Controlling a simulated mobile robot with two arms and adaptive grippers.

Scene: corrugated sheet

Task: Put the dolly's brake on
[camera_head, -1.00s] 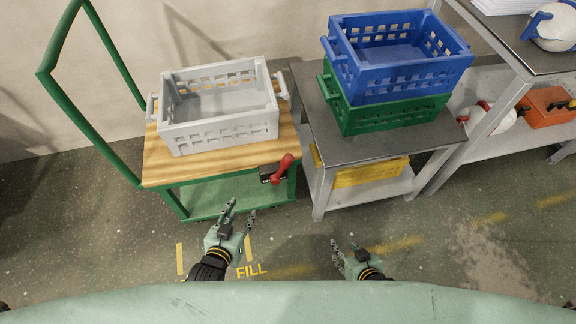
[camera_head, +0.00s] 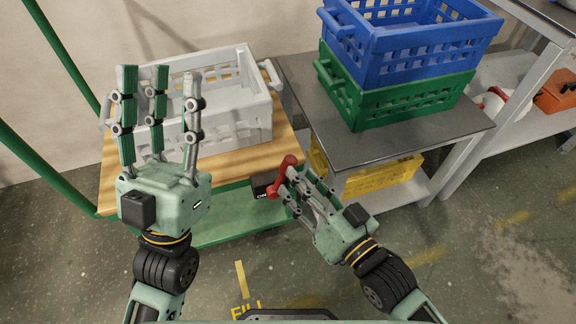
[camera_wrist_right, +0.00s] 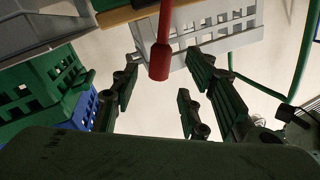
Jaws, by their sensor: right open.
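The dolly has a wooden deck (camera_head: 232,166) on a green frame. Its red brake lever (camera_head: 282,176) tilts up to the right from a dark block marked "ON" (camera_head: 262,186) at the deck's front right corner. My right gripper (camera_head: 292,183) is open at the lever, with fingers close to it. In the right wrist view the lever (camera_wrist_right: 160,60) hangs between the spread fingers, with gaps on both sides. My left gripper (camera_head: 158,75) is open and empty, fingers pointing up, in front of the grey crate. It hides part of the crate and deck.
The grey crate (camera_head: 240,130) sits on the deck. To the right, a grey table (camera_head: 400,140) bears a green crate (camera_head: 400,103) with a blue crate (camera_head: 430,42) on top. A yellow crate (camera_head: 380,178) is on its lower shelf. The floor in front is clear.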

